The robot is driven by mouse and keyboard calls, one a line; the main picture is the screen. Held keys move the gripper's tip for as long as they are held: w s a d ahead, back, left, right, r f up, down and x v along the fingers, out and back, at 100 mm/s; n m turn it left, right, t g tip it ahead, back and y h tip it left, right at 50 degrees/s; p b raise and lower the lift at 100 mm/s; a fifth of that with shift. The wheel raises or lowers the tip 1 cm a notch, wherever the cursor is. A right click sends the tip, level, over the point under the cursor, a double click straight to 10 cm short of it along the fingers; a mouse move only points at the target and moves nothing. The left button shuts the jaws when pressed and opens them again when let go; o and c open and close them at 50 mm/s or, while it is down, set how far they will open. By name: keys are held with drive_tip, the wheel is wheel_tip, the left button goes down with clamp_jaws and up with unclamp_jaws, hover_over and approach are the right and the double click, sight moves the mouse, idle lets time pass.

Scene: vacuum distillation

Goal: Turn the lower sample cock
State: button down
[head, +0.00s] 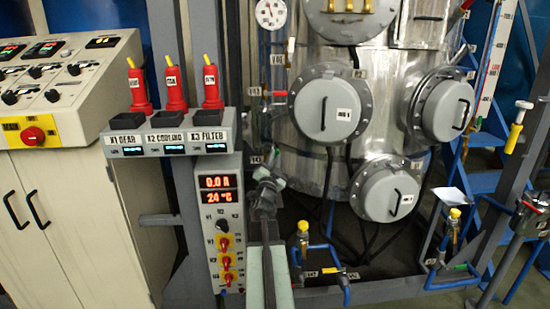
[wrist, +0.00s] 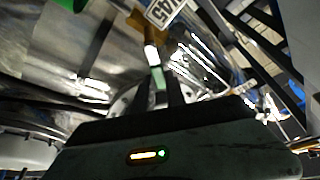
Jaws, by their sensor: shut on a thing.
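In the wrist view, a brass-coloured cock (wrist: 148,27) sits above my gripper (wrist: 158,82), beside a white V45 tag (wrist: 164,11). A short pale lever (wrist: 152,54) reaches down from the brass part to between my two dark fingers, which are shut on it. In the head view, my gripper (head: 267,178) is raised against the lower left side of the steel vessel (head: 308,160). It hides the cock there, so how far the lever is turned cannot be told.
A red-handled valve (head: 276,93) stands above my gripper on the vessel's left. The control box (head: 222,225) is close on the left. A yellow-topped valve (head: 303,228) and blue piping (head: 330,254) stand low on the right. A green part (wrist: 72,4) shows at the wrist view's top.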

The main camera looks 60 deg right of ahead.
drive_tip(key=shift+w+a, duration=0.15)
drive_tip(key=shift+w, duration=0.1)
drive_tip(key=c, duration=1.4)
unclamp_jaws()
drive_tip(key=shift+o, duration=0.2)
drive_tip(key=shift+s, duration=0.1)
drive_tip(key=b+v, duration=0.2)
drive_tip(key=v, duration=0.6)
drive_tip(key=shift+a, duration=0.15)
